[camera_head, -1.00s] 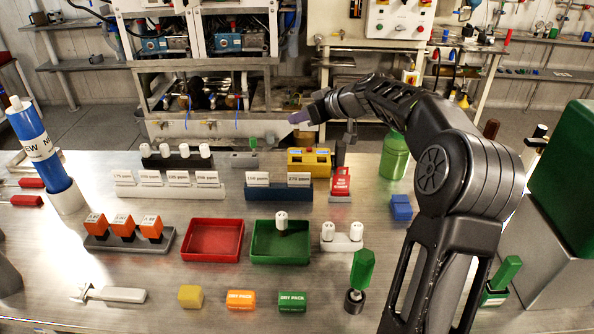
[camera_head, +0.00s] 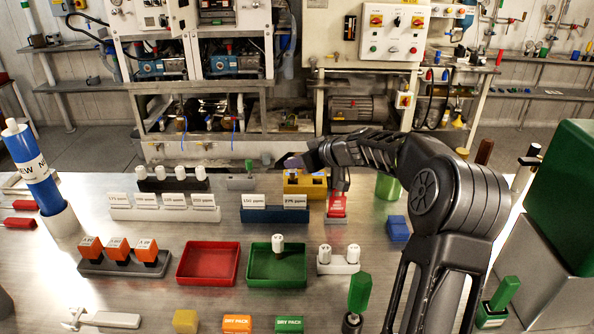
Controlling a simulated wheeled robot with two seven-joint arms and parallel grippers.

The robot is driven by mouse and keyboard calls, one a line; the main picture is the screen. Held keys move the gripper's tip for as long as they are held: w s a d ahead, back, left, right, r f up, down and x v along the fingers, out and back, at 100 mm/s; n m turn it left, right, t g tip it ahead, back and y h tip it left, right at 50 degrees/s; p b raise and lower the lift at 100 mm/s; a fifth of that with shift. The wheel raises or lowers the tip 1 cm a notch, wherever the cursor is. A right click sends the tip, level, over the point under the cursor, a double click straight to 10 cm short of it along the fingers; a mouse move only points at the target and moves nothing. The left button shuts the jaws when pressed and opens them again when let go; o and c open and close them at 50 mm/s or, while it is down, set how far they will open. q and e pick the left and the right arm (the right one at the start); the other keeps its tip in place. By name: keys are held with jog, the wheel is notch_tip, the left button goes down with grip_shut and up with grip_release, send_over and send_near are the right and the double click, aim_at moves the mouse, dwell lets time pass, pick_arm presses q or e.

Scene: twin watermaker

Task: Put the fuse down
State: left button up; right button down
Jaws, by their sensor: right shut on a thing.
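My right gripper (camera_head: 309,160) reaches over the back of the bench from the right. It is shut on a small purple piece, which I take to be the fuse (camera_head: 292,162); its far end sticks out to the left. The fingers are small and dark here, so the exact grip is hard to see. My left gripper is not in view.
White labelled racks, a blue rack (camera_head: 262,216), a red tray (camera_head: 182,275) and a green tray (camera_head: 254,279) stand in front. A red labelled block (camera_head: 336,207) and a green bottle (camera_head: 387,187) are near my right arm. Bare bench lies between the rows.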

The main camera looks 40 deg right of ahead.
notch_tip(320, 180, down, 3)
dwell(0.3)
jog(key=shift+f+b, duration=0.2)
jog(key=shift+b, duration=0.15)
jog(key=c, duration=1.2)
grip_release()
jog(key=shift+r, duration=0.1)
jog(key=shift+r+p, duration=0.3)
jog(key=shift+p, duration=0.2)
jog(key=b+v, duration=0.3)
jog(key=v, duration=0.9)
jog(key=shift+f, duration=0.2)
